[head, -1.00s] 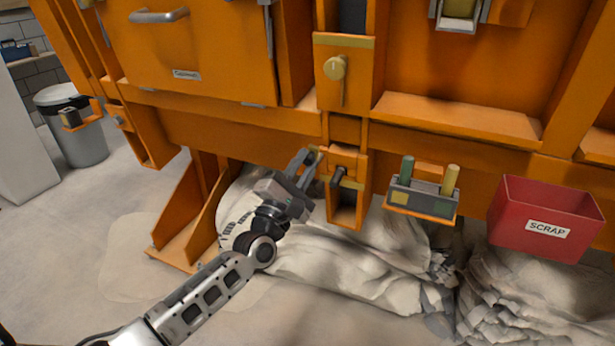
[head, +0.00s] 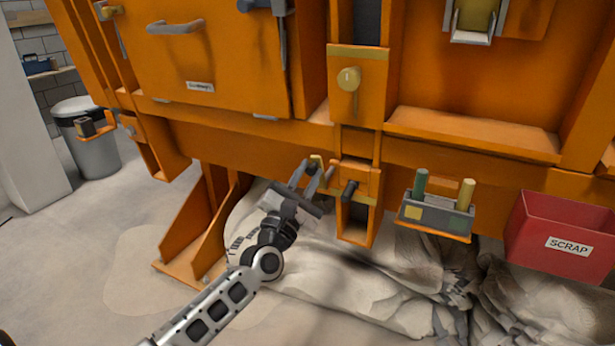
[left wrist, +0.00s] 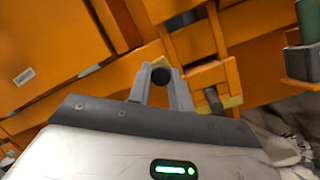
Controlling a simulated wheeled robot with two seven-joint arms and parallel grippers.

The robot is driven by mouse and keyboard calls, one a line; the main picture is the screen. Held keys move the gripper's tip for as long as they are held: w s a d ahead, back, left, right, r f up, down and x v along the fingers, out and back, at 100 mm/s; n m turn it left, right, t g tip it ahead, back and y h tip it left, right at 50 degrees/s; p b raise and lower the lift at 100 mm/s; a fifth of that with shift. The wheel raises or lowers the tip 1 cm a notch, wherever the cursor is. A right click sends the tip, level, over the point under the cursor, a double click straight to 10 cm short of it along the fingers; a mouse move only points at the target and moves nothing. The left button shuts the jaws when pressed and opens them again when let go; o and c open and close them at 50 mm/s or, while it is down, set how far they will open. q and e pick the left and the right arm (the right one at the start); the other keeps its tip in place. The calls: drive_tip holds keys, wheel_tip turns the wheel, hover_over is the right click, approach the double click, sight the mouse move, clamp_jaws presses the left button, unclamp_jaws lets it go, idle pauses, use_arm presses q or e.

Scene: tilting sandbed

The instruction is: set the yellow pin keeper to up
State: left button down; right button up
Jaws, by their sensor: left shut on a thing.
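A small yellow piece (head: 317,159), apparently the pin keeper, shows at the tips of my left gripper (head: 311,171), just left of an orange bracket (head: 357,234) below the yellow-topped latch plate. Most of it is hidden by the fingers, so its position is hard to read. My left gripper is shut on a dark, round-ended knob, apparently the keeper's grip. In the left wrist view this black knob (left wrist: 160,75) sits between the two grey fingertips. A dark handle (head: 349,191) sticks out of the bracket beside it. My right gripper is not in view.
A grey holder (head: 436,219) with a green peg (head: 420,183) and a yellow peg (head: 465,194) hangs right of the bracket. A red SCRAP bin (head: 562,225) is farther right. Pale sacks lie below, and an orange foot (head: 190,240) stands left of the gripper.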

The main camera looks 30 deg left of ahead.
use_arm(q)
drive_tip(key=shift+f, duration=0.15)
drive_tip(key=c, duration=1.3)
unclamp_jaws()
drive_tip(key=shift+s, duration=0.1)
drive_tip(key=shift+s+f, duration=0.15)
drive_tip(key=shift+s, duration=0.1)
drive_tip(key=v, duration=1.5)
